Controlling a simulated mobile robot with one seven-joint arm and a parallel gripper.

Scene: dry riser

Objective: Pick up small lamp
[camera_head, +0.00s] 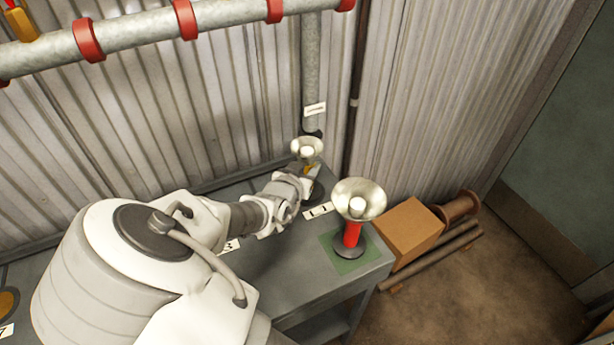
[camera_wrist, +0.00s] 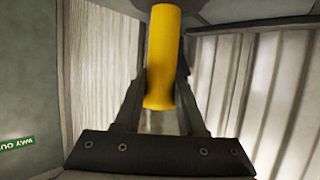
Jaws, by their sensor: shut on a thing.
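The small lamp has a pale dish-shaped head (camera_head: 306,147) and a yellow body (camera_wrist: 162,55). It is near the back wall, at the far end of my arm in the head view. My gripper (camera_head: 306,175) is shut on the yellow body, which stands between the two fingers in the wrist view (camera_wrist: 162,95). The lamp looks about upright. My gripper hides part of its lower end, and I cannot tell whether it touches the bench. A larger lamp (camera_head: 352,233) with a red body and a wide dish stands apart, nearer the bench's right end.
The grey bench (camera_head: 290,297) runs along a corrugated wall (camera_head: 200,110). The larger lamp stands on a green square (camera_head: 372,262). A white label (camera_head: 318,209) lies near it. A vertical pipe (camera_head: 311,75) is close behind the small lamp. A cardboard box (camera_head: 407,230) sits beyond the bench.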

